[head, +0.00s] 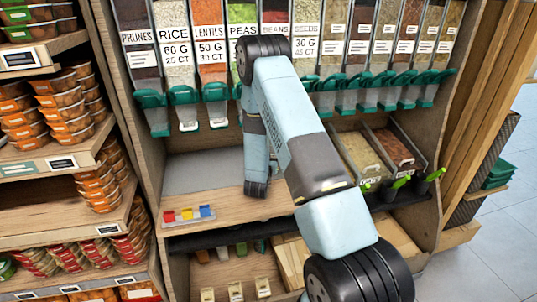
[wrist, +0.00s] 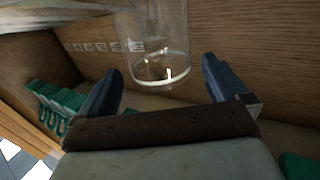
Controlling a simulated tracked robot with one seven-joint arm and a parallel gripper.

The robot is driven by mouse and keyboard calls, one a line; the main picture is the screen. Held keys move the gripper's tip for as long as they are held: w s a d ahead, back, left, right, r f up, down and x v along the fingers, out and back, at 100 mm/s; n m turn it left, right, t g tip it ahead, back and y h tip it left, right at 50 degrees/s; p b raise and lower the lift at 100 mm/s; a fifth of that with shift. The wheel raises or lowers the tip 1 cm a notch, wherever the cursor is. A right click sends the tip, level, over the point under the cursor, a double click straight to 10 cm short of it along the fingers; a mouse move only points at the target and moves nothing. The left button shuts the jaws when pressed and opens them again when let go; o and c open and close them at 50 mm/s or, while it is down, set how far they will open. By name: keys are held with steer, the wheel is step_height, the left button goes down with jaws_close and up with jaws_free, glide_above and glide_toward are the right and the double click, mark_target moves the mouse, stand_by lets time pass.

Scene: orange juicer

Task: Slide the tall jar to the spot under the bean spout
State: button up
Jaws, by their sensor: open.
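The tall jar (wrist: 160,45) is clear glass, seen in the upper middle of the wrist view with its top cut off by the frame edge. Its round base shows near my gripper (wrist: 161,70), which is open, with one dark finger on each side. The jar stands ahead of the gap, and I cannot tell whether a finger touches it. In the head view my arm hides the jar and my gripper. The beans dispenser (head: 276,24) shows its label at the top of the head view; its spout is hidden behind my arm.
A row of dispensers with teal spouts (head: 185,94) hangs above a wooden counter (head: 215,208). Small red, yellow and blue blocks (head: 190,213) lie at its front left. Open bins (head: 393,148) with green-handled scoops stand right. The grey counter surface (head: 200,172) left of my arm is clear.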

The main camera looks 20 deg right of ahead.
steer(key=shift+x, duration=2.6)
steer(key=shift+c, duration=0.3)
steer(key=c, duration=1)
steer(key=o, duration=1.1)
steer(key=shift+c, duration=0.2)
steer(key=shift+s, duration=0.1)
steer(key=v, duration=1.3)
steer(key=shift+s+a, duration=0.2)
steer(key=shift+s, duration=0.05)
steer(key=shift+f, duration=0.1)
